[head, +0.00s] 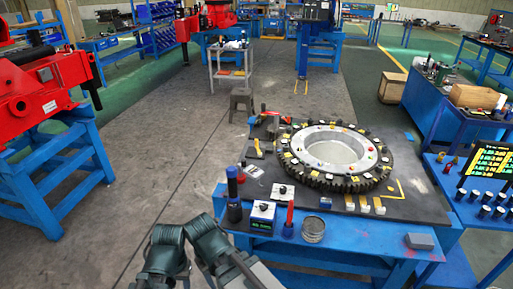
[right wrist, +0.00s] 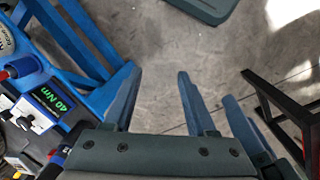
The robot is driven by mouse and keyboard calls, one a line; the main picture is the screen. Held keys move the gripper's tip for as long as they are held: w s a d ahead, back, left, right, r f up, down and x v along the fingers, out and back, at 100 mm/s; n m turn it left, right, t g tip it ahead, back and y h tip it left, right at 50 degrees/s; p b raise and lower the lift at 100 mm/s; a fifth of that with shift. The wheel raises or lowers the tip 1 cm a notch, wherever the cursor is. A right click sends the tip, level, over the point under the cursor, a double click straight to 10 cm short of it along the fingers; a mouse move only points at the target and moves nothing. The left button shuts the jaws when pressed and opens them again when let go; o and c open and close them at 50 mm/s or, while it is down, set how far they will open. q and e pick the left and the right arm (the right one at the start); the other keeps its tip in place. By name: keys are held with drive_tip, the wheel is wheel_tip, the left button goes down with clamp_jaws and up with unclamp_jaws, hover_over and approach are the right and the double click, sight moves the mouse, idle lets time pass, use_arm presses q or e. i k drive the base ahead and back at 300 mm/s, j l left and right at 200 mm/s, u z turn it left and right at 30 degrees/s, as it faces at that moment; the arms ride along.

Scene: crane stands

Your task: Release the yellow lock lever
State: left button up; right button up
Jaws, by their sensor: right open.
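A small yellow upright piece (head: 258,147) stands at the back left of the dark work mat, beside a red part. I cannot tell whether it is the yellow lock lever. A large toothed ring (head: 338,150) lies on the mat with small coloured parts around it. My right gripper (right wrist: 157,80) is open and empty in the right wrist view, over bare floor beside the blue table frame. Dark teal arm parts of mine show at the bottom of the head view, with no fingertips visible. My left gripper is not in view.
A box with a green "40 Nm" display (right wrist: 48,98) stands on the table edge near my right gripper, and it shows in the head view (head: 262,217). A blue-handled tool (head: 234,195), a red tool (head: 288,220) and a tin (head: 313,229) stand nearby. A red stand (head: 42,90) is at left.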

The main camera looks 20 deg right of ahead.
sight(259, 154)
drive_tip(key=i+j, duration=0.15)
drive_tip(key=i, duration=0.95)
